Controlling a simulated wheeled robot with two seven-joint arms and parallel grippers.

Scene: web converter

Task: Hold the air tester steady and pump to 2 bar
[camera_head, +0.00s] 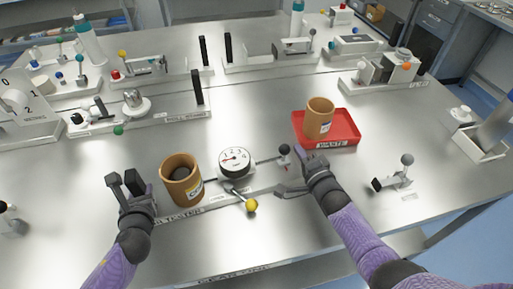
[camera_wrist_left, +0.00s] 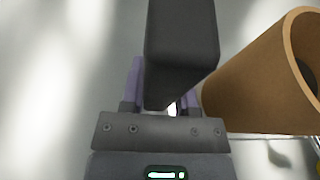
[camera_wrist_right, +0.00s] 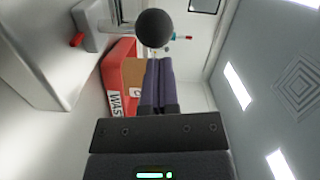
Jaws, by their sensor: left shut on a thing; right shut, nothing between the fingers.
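The air tester (camera_head: 212,204) is a long metal base with a front label. It carries a brown cardboard core (camera_head: 182,187), a round white gauge (camera_head: 236,161), a lever with a yellow knob (camera_head: 251,205) and a pump rod with a black knob (camera_head: 284,149). The gauge needle is too small to read surely. My left gripper (camera_head: 127,184) is shut on the dark upright handle at the tester's left end; the handle fills the left wrist view (camera_wrist_left: 181,45). My right gripper (camera_head: 304,160) is shut and empty beside the black knob, which shows just past its fingertips (camera_wrist_right: 155,28).
A red waste tray (camera_head: 344,127) holding another brown core (camera_head: 319,117) lies just behind my right gripper. A small metal fixture with a grey knob (camera_head: 407,160) stands to the right. Several devices line the back of the bench.

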